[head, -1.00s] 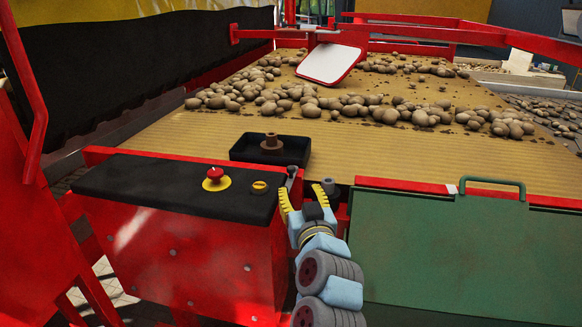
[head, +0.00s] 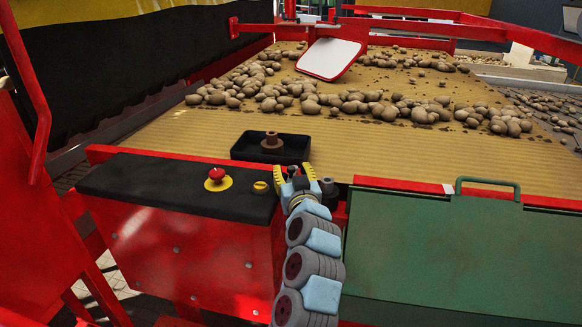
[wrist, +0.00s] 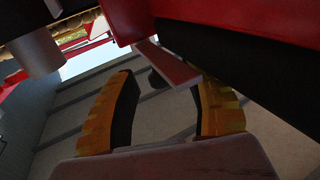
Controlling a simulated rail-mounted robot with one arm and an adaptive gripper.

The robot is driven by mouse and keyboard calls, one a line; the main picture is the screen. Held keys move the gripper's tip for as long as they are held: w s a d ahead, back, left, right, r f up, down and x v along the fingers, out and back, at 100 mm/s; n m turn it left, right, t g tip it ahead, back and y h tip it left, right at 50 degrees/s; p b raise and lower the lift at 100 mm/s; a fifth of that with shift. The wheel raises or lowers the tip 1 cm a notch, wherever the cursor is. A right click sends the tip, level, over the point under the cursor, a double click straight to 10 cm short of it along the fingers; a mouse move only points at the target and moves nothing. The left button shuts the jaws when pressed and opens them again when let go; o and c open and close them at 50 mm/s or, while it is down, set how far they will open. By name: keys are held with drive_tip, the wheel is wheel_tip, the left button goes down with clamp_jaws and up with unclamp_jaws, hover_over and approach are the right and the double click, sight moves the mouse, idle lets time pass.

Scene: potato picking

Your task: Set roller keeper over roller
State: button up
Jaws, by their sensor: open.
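My gripper (head: 294,170) is open, with yellow ridged fingers, at the gap between the black-topped console and the green panel. A small dark piece, probably the roller keeper (head: 292,171), shows between the fingertips in the head view. A dark grey cylinder, probably the roller (head: 327,187), stands just right of my gripper. A grey cylinder also shows at the wrist view's upper left (wrist: 35,50).
The console (head: 180,188) with a red button (head: 216,174) is close on the left. The green panel (head: 450,245) with its handle is on the right.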

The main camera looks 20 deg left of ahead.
drive_tip(key=shift+w+a, duration=0.25)
drive_tip(key=shift+w, duration=0.05)
